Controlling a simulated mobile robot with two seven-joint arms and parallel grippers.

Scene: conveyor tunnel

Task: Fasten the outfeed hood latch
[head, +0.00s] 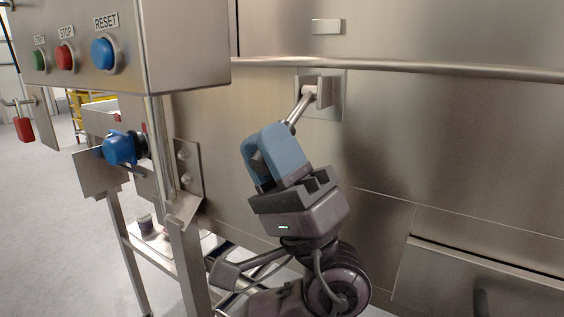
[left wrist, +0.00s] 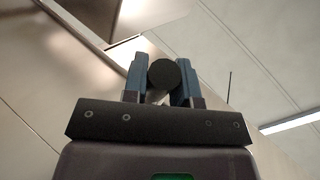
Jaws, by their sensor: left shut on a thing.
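The latch has a steel bracket (head: 328,95) on the hood's metal wall, and a lever rod (head: 299,108) slants down and left from it. My left gripper (head: 270,153), with blue fingers, is shut at the lower end of this rod. In the left wrist view a dark round knob (left wrist: 165,75), the end of the lever, sits between the two blue fingers. The fingers hide the knob in the head view. A small steel block (head: 327,26) is on the panel above the rail, apart from the lever. My right gripper is not in view.
A control box (head: 150,65) with green, red and blue buttons juts out at the upper left, near my left gripper. Below it are a blue connector (head: 120,149) and a steel post. A horizontal rail (head: 440,70) runs above the latch. The wall to the right is clear.

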